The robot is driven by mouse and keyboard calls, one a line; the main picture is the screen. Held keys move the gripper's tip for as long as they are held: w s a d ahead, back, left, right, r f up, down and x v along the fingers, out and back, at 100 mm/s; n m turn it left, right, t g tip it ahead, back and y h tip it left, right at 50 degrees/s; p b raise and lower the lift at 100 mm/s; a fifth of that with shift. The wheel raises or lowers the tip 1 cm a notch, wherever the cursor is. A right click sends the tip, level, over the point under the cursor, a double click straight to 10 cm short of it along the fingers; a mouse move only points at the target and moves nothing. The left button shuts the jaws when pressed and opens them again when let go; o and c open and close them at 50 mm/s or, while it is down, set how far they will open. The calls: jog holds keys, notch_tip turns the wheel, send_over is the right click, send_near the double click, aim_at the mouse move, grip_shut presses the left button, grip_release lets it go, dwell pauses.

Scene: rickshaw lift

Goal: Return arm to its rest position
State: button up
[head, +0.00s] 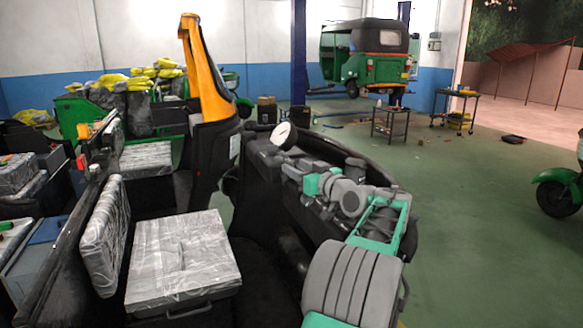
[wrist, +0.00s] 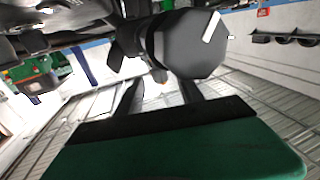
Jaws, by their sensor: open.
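In the wrist view my gripper (wrist: 161,86) shows as two dark fingers standing apart above a black bar and a broad green housing. The gap between the fingers holds nothing that I can see. A dark, many-sided rounded part with a white mark (wrist: 195,48) fills the upper middle, beyond the fingertips. I cannot tell whether the fingers touch it. In the head view I cannot clearly make out the gripper among the crowded grey and teal parts at the lower right.
Plastic-wrapped seats (head: 183,258) and black body panels crowd the left and front. An orange-yellow frame post (head: 205,75) rises behind them. A lifted green rickshaw (head: 368,58), a small table (head: 390,121) and a cart (head: 455,105) stand farther back. Green floor (head: 470,220) is open at right.

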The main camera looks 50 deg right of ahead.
jog(key=v, duration=0.4)
